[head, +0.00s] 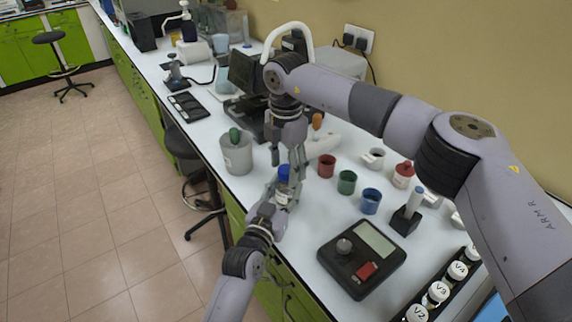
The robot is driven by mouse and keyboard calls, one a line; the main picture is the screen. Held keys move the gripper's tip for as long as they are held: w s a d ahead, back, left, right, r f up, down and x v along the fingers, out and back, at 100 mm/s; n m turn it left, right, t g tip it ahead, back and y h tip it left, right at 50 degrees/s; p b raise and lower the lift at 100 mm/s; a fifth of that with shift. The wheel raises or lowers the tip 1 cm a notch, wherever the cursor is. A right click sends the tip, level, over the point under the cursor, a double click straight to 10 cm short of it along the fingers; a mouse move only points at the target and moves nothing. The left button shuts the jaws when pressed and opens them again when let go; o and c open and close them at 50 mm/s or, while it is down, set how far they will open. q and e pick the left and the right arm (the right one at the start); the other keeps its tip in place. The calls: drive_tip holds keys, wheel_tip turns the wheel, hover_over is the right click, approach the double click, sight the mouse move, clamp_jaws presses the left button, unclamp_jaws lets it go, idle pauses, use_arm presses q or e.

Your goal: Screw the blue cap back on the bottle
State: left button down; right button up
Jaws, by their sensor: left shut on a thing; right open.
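The small bottle (283,191) stands upright near the front edge of the bench, partly hidden by my grippers. My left gripper (277,194) is shut on its body. The blue cap (284,172) is at the top of the bottle, in line with it; I cannot tell whether it is seated on the threads. My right gripper (287,160) points down from above and is open, with its fingertips close to the cap. Whether the fingers touch the cap is not clear.
A grey bin (236,156) stands left of the bottle. Red (327,166), green (347,182) and blue (370,201) cups stand to the right. A black scale (343,277) and a rack of white-capped vials (438,291) are nearer. Dark equipment is behind my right gripper.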

wheel_tip(320, 180, up, 12)
idle(0.6)
use_arm(q)
drive_tip(key=c, duration=0.9)
unclamp_jaws()
drive_tip(key=v, duration=1.2)
drive_tip(key=shift+f, duration=0.1)
